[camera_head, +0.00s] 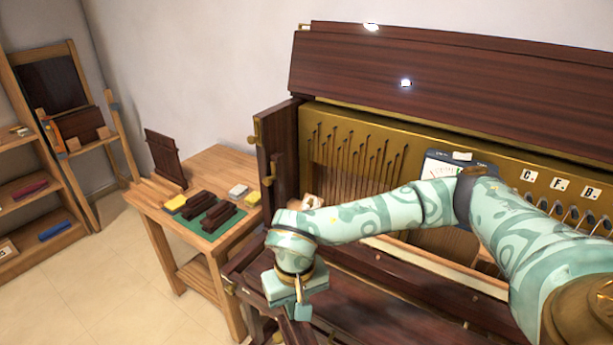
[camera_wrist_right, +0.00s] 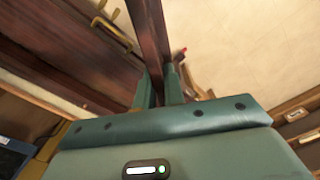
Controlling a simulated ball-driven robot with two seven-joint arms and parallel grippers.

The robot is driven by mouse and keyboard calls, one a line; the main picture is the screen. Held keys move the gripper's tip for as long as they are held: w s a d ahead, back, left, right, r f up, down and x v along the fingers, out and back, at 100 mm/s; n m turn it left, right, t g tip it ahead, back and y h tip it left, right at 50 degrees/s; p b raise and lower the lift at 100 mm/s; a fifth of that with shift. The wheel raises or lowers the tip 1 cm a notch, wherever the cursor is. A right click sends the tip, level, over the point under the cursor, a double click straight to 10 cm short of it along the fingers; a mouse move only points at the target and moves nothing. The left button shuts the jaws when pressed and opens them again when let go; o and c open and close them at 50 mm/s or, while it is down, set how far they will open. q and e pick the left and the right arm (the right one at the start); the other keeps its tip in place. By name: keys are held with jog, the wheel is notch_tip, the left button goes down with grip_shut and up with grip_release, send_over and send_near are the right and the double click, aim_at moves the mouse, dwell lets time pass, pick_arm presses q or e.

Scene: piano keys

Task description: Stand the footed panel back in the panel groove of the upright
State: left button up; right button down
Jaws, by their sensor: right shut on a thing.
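My right gripper (camera_head: 298,302) hangs at the left end of the upright, low in front of its dark front. In the right wrist view it (camera_wrist_right: 160,88) is shut on a dark red-brown piece (camera_wrist_right: 149,35), seen almost edge-on, which I take for the footed panel. In the head view I cannot tell this piece from the dark wood below the gripper; its feet are not clear. The upright (camera_head: 277,140) stands open, with a brass-coloured plate and strings showing behind my arm. I cannot make out the groove. My left gripper is not in view.
A wooden table (camera_head: 218,165) left of the upright holds a standing dark board (camera_head: 164,158), a green mat (camera_head: 190,222) with dark blocks, and yellow and white pieces. A shelf (camera_head: 35,205) and a rack (camera_head: 110,142) stand further left. Floor between is clear.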

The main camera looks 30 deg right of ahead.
jog(key=w+r+m, duration=0.1)
jog(key=m, duration=0.1)
jog(key=w+d+r+m, duration=0.1)
jog(key=r+m, duration=0.1)
jog(key=w+r+m, duration=0.1)
jog(key=r+m, duration=0.1)
jog(key=shift+w+d+r+p, duration=0.1)
jog(key=shift+w+d+p, duration=0.25)
jog(key=shift+w+d, duration=0.05)
jog(key=d+r+m, duration=0.1)
jog(key=r+m, duration=0.2)
jog(key=m, duration=0.8)
jog(key=d+r+m, duration=0.2)
jog(key=r+m, duration=0.1)
jog(key=m, duration=0.9)
jog(key=shift+w+d+r+p, duration=0.2)
jog(key=shift+w+r+p, duration=0.15)
jog(key=shift+r+p, duration=0.05)
jog(key=shift+r, duration=0.1)
